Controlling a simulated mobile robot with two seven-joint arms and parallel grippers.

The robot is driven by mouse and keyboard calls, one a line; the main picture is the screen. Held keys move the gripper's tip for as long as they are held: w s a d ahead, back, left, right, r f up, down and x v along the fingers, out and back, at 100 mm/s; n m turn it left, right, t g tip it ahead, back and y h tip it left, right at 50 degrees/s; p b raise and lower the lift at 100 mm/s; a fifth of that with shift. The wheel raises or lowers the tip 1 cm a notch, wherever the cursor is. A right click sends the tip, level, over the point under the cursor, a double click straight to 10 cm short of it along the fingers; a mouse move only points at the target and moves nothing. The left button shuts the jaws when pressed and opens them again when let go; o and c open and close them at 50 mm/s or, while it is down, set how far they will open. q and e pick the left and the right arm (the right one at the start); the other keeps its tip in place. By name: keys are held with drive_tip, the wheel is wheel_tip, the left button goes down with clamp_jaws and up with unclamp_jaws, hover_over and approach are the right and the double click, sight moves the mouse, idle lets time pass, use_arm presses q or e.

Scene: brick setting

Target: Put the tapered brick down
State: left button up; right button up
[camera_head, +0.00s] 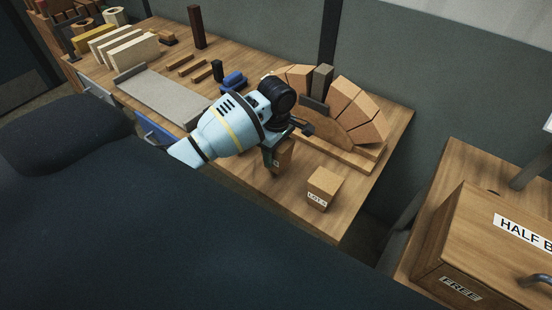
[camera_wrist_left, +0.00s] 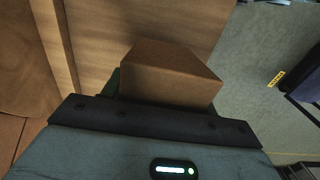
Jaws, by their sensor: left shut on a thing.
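My left gripper (camera_head: 277,160) points down over the front part of the wooden bench and is shut on the tapered brick (camera_head: 285,152), a brown block mostly hidden by the fingers and wrist. In the left wrist view the tapered brick (camera_wrist_left: 172,72) sits in front of the gripper body, its narrowing top face and a front face showing; the fingers are largely hidden. Whether its underside touches the bench I cannot tell. A similar brown block (camera_head: 323,184) with a white label stands apart, to the right of the gripper. My right gripper is not in view.
A brick arch (camera_head: 362,112) with a grey block (camera_head: 321,80) at its top stands on a wooden base behind the gripper. A grey board (camera_head: 160,95), a blue tool (camera_head: 234,81) and dark strips lie left. A wooden box (camera_head: 480,245) stands at right. Bench around the labelled block is bare.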

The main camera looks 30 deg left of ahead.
sight(276, 160)
use_arm(q)
drive_tip(key=shift+f, duration=1.7)
drive_tip(key=shift+f, duration=0.1)
drive_tip(key=o, duration=1.2)
drive_tip(key=shift+c, duration=0.2)
wheel_tip(276, 160, up, 12)
drive_tip(key=shift+r, duration=0.1)
